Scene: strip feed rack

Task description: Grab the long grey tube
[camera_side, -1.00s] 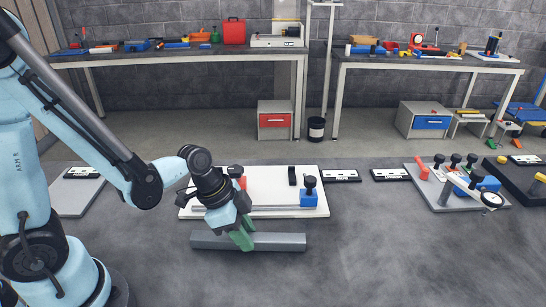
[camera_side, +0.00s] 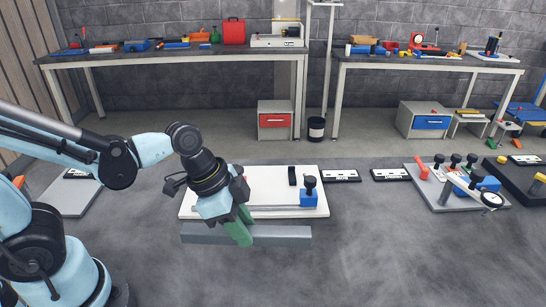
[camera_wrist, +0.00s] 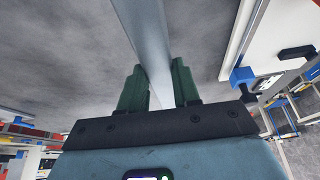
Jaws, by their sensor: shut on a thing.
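The tube looks raised a little off the grey table top. Its near end is hidden behind my gripper in the wrist view.
The white plate (camera_side: 270,180) behind carries a blue block with a black knob (camera_side: 309,192) at its right. A grey fixture plate with black knobs (camera_side: 458,200) stands farther right. The table front (camera_side: 380,260) is clear. Two benches with tools stand at the back.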

